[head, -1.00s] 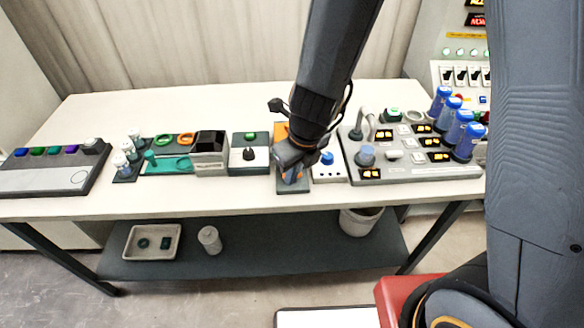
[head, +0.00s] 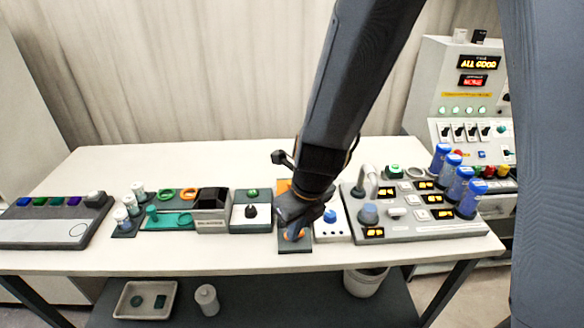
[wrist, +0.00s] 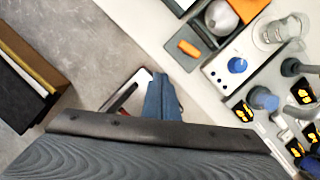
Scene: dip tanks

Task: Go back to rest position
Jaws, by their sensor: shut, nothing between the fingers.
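My gripper (head: 293,228) is at the end of my dark arm, low over the front of the small dark station with an orange part (head: 283,187) in the head view. In the wrist view its blue-grey fingers (wrist: 162,97) are together with nothing between them. There the station, with an orange piece (wrist: 188,48) and a grey round knob (wrist: 221,17), lies to the upper right of the fingers. My arm hides much of this station in the head view. I cannot tell whether the fingers touch anything.
A white box with a blue knob (head: 330,216) stands just right of the gripper. A grey panel (head: 410,228) with yellow displays and blue-capped cylinders is further right. A black-and-white switch box (head: 250,211) is to the left. The table's front strip (head: 180,258) is bare.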

